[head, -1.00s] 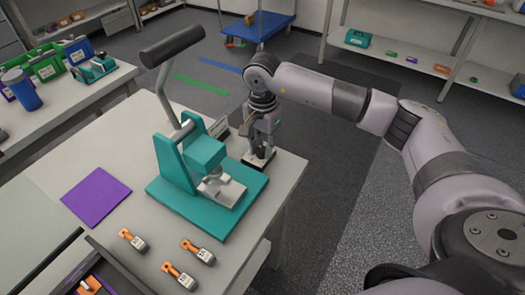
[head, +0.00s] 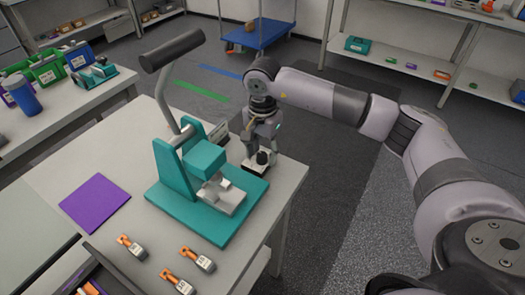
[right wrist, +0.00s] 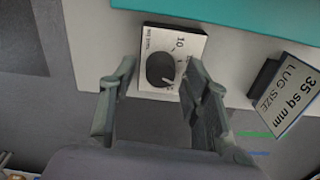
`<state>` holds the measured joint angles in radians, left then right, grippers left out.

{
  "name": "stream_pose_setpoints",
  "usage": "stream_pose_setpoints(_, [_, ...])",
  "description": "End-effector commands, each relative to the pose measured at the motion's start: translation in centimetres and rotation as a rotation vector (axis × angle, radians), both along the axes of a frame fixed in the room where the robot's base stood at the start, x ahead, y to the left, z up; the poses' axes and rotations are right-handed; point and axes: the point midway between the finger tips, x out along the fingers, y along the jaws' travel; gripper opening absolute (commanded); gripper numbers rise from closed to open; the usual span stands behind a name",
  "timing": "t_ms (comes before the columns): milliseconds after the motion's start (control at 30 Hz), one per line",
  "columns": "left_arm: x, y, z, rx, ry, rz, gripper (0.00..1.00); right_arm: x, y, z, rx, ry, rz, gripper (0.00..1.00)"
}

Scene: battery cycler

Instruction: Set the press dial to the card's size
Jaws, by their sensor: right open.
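The press (head: 190,175) is teal with a grey lever and dark handle, standing on the table. Its dial is a white plate (head: 250,168) with a black knob (right wrist: 160,70) at the table's far-right edge. In the right wrist view a "10" reads on the plate; other marks are too small or hidden. The size card (right wrist: 289,88) reads "35 sq mm LUG SIZE"; it stands beside the dial, also in the head view (head: 219,133). My right gripper (right wrist: 159,66) is open above the dial, its fingers either side of the knob, apparently clear of it. My left gripper is not seen.
A purple mat (head: 95,203) and several orange-and-grey lugs (head: 198,258) lie on the table (head: 150,225). A dark tray (head: 100,270) is at the front left. A side table (head: 60,115) holds bins and a blue cup. Floor is open beyond the table's right edge.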

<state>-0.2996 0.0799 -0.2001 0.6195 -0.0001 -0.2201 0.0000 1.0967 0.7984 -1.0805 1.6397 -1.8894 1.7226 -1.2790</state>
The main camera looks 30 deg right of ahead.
Motion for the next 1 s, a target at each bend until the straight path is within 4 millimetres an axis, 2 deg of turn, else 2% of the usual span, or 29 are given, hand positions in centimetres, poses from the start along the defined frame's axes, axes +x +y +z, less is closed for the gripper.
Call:
stream_pose_setpoints(233, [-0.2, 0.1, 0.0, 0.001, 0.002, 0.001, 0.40, 0.0, 0.0, 0.1, 0.000, 0.001, 0.000, 0.44])
stream_pose_setpoints(367, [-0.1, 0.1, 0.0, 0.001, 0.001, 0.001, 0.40, 0.1, 0.0, 1.2, 0.000, -0.001, 0.001, 0.44])
stream_pose_setpoints(800, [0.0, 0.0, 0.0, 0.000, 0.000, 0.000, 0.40, 0.1, 0.0, 9.9, 0.000, -0.002, 0.000, 0.44])
stream_pose_setpoints(1000, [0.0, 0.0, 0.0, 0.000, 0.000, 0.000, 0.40, 0.0, 0.0, 11.7, 0.000, 0.001, 0.000, 0.44])
